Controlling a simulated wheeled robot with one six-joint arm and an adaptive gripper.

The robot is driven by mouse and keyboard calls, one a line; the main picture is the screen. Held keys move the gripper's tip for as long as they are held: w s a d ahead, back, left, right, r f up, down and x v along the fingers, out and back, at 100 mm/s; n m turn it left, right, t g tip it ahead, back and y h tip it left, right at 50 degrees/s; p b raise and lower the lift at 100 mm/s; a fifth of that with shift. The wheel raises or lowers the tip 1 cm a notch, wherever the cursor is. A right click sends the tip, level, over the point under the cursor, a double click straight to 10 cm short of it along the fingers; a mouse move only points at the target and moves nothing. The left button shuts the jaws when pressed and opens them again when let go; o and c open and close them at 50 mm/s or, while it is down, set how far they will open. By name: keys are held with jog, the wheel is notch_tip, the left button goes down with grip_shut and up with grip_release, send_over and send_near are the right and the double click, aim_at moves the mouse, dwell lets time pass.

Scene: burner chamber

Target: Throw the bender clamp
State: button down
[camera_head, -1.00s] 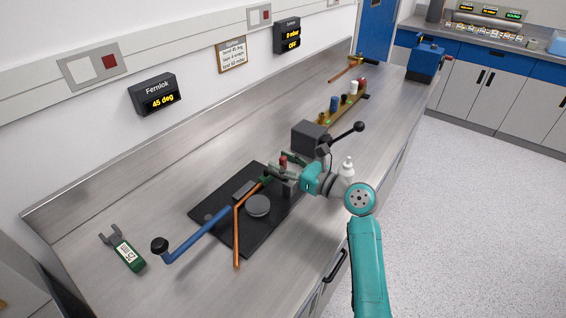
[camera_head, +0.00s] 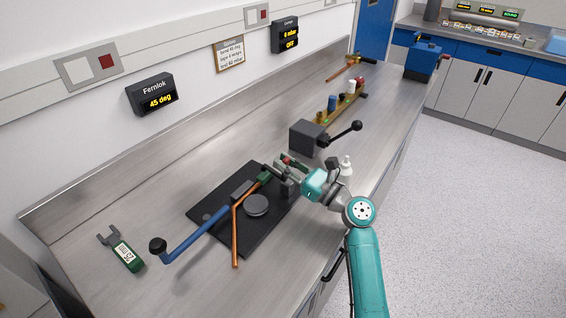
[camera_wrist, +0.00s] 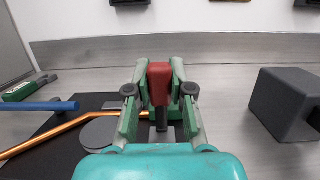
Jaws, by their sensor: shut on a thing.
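The bender stands on a black base plate (camera_head: 207,200) with a grey round die (camera_head: 256,205), a long blue lever (camera_head: 195,236) and a green block (camera_head: 264,178). A bent copper tube (camera_head: 235,240) runs along it. The clamp's red handle (camera_wrist: 159,82) stands on a dark stem between my fingers in the wrist view. My gripper (camera_wrist: 160,88) is shut on this red handle, one green finger on each side. In the head view my gripper (camera_head: 291,163) is at the plate's far right end and mostly hides the clamp.
A dark grey box (camera_head: 306,137) with a black-knobbed lever stands just beyond my gripper. A white bottle (camera_head: 346,166) is close to my wrist. A green gauge (camera_head: 125,254) lies at the left. A rack of coloured parts (camera_head: 341,106) stands farther back.

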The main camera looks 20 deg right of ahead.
jog(key=shift+s, duration=0.1)
dwell(0.3)
jog(key=c, duration=1)
grip_release()
jog(key=shift+d, duration=0.1)
jog(key=v, duration=1.2)
jog(key=shift+f, duration=0.2)
